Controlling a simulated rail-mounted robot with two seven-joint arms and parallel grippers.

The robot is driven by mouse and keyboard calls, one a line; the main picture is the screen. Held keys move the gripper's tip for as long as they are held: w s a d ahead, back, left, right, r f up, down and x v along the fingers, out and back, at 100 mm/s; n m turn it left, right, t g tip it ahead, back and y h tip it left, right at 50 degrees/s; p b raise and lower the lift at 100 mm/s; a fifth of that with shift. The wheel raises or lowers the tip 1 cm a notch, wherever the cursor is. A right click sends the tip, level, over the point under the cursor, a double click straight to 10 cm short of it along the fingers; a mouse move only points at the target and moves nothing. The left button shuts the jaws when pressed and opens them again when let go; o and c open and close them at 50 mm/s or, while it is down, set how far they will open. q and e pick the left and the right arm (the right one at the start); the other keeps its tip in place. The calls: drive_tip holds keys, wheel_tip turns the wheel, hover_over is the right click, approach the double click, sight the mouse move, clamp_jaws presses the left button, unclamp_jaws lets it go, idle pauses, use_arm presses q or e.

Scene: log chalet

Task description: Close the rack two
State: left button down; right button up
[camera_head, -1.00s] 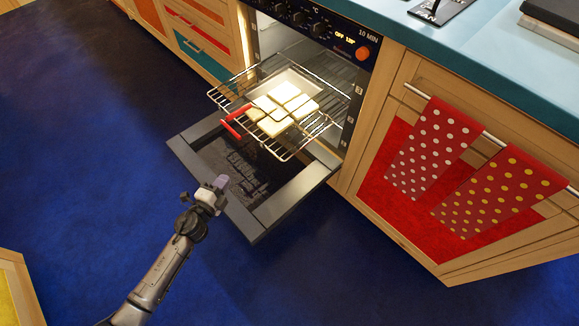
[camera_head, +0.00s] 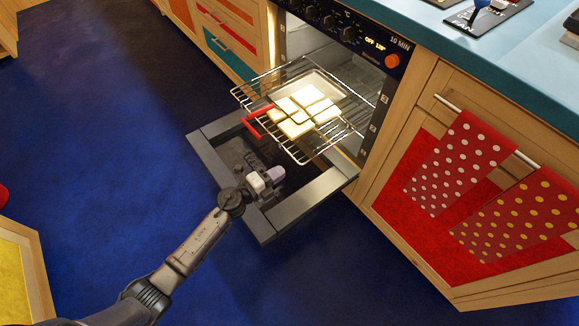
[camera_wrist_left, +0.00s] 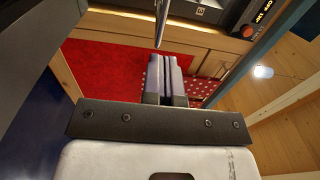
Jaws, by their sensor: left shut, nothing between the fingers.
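The wire rack (camera_head: 248,96) is pulled out of the oven, above the lowered oven door (camera_head: 290,207). It has a red handle (camera_head: 257,121) at its front and holds a light tray with several pale square slices (camera_head: 303,106). My left gripper (camera_head: 274,174) is over the open door, in front of and below the rack, apart from the red handle. In the left wrist view its fingers (camera_wrist_left: 167,78) are shut together with nothing between them. A thin metal bar (camera_wrist_left: 161,22) shows just beyond the fingertips there. My right gripper is not in view.
The counter front with a towel rail and two dotted red towels (camera_head: 462,165) is right of the oven. Drawers (camera_head: 229,47) are at its left. A wooden cabinet with a yellow panel (camera_head: 18,275) stands at lower left. The blue floor between is clear.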

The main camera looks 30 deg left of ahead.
use_arm(q)
drive_tip(key=shift+b+x, duration=0.5)
drive_tip(key=shift+x, duration=1.8)
